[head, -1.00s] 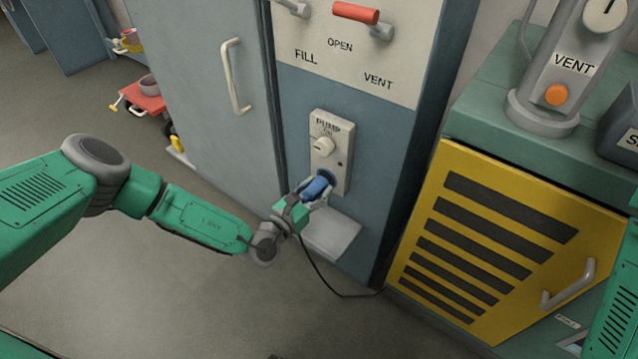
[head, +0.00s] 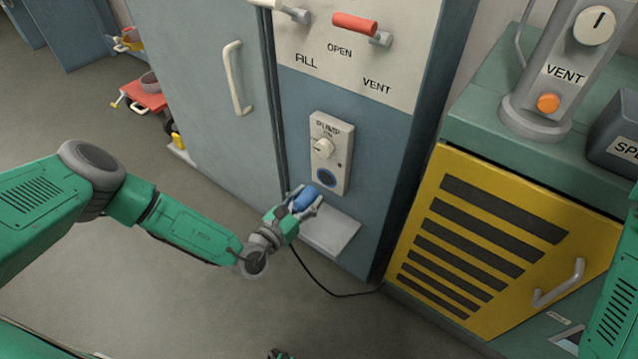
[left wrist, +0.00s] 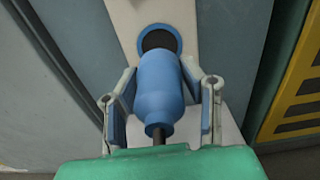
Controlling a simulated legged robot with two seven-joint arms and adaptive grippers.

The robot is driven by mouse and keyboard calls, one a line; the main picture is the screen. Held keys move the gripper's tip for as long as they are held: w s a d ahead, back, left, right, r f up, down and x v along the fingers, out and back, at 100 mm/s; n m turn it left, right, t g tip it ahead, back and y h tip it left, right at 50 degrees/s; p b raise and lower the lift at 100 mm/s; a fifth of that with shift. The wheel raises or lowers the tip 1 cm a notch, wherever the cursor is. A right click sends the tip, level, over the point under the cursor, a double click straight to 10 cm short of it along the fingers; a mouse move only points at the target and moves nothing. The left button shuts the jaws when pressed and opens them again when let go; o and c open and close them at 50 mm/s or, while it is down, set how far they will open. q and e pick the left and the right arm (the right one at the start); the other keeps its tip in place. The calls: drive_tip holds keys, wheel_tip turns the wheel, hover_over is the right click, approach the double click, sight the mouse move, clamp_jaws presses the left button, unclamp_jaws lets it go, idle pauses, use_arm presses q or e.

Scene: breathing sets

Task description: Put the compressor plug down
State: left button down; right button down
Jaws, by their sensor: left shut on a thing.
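The blue compressor plug (head: 305,198) is between the fingers of my left gripper (head: 304,203), which is shut on it. In the left wrist view the plug (left wrist: 158,95) points at the round blue-rimmed socket (left wrist: 159,39), with a finger on each side. In the head view the socket (head: 326,177) on the pump panel (head: 332,135) is uncovered, and the plug is just below and left of it, apart from it. A black cable (head: 330,292) hangs from the plug to the floor.
A small grey shelf (head: 332,232) juts out below the pump panel, close to the plug. A yellow louvred cabinet (head: 485,235) stands at right, and a blue-grey locker door (head: 205,100) at left. The floor (head: 170,300) in front is clear.

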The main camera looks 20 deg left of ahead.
use_arm(q)
drive_tip(key=shift+s, duration=0.1)
idle(0.5)
drive_tip(key=s+a+r+n+y+p, duration=0.1)
drive_tip(key=s+r+y+p, duration=0.1)
drive_tip(key=s+r, duration=0.3)
drive_tip(key=s+a+r+n+y+p, duration=0.1)
drive_tip(key=s+r, duration=0.4)
drive_tip(key=r, duration=0.6)
drive_tip(key=s+a+r+n+t+y+p, duration=0.1)
drive_tip(key=s+a+r+n+y+p, duration=0.1)
drive_tip(key=s+r+p, duration=0.3)
wheel_tip(320, 180, up, 4)
drive_tip(key=shift+s+a+f+y, duration=0.1)
drive_tip(key=shift+s+a+y, duration=0.05)
drive_tip(key=shift+a+y, duration=0.5)
